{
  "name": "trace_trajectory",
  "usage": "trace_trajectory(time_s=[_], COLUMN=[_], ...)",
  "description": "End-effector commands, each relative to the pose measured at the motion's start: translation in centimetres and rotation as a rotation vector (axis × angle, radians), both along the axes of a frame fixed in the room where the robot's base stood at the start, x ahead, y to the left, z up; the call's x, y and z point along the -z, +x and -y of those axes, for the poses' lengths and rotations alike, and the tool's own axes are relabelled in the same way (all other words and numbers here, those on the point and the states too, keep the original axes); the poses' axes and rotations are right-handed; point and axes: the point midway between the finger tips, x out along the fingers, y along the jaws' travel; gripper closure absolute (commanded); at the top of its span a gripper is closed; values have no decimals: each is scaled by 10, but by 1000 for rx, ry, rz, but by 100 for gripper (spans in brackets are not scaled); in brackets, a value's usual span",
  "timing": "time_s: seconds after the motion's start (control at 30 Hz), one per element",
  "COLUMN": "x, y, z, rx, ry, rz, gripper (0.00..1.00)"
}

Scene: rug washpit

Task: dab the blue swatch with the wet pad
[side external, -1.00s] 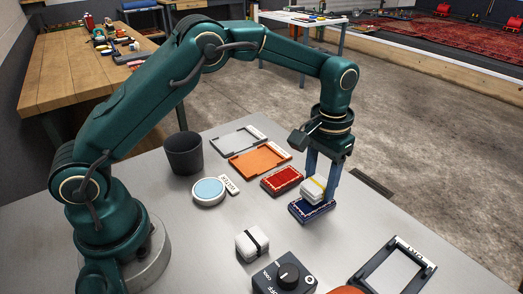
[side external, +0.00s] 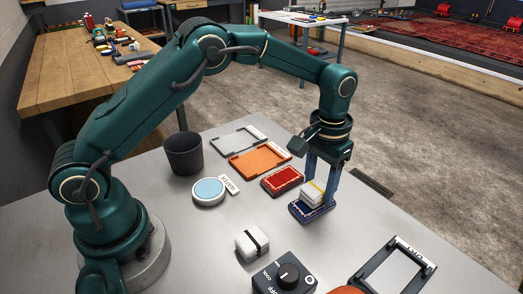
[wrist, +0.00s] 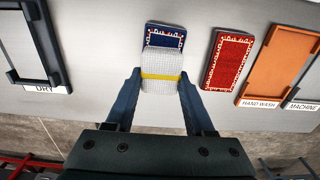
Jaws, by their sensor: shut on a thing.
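My gripper (side external: 320,188) points down and is shut on a white pad with a yellow band (side external: 312,193). In the wrist view my gripper (wrist: 160,78) has a finger on each side of the pad (wrist: 161,60). The blue swatch (side external: 304,214), with a pale patterned border, lies flat on the table. The pad is over the blue swatch and appears to rest on it; its underside is hidden. In the wrist view the far end of the blue swatch (wrist: 165,33) shows beyond the pad. A blue-topped round dish (side external: 208,190) stands by a water label.
A red swatch (side external: 282,180) lies close beside the blue one. Orange (side external: 259,162) and grey (side external: 236,139) trays are behind. A black-banded white pad (side external: 252,242), a knob box (side external: 284,279) and a dark frame (side external: 398,268) stand in front. A dark cup (side external: 183,153) is at left.

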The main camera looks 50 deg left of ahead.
Motion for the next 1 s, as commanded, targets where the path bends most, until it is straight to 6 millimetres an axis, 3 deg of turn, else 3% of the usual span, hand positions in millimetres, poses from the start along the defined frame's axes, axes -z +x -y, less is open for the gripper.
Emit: trace_trajectory(time_s=[1.0], x=[10], y=[0], z=[0], rx=[0], ry=[0], rz=[-1], gripper=[91])
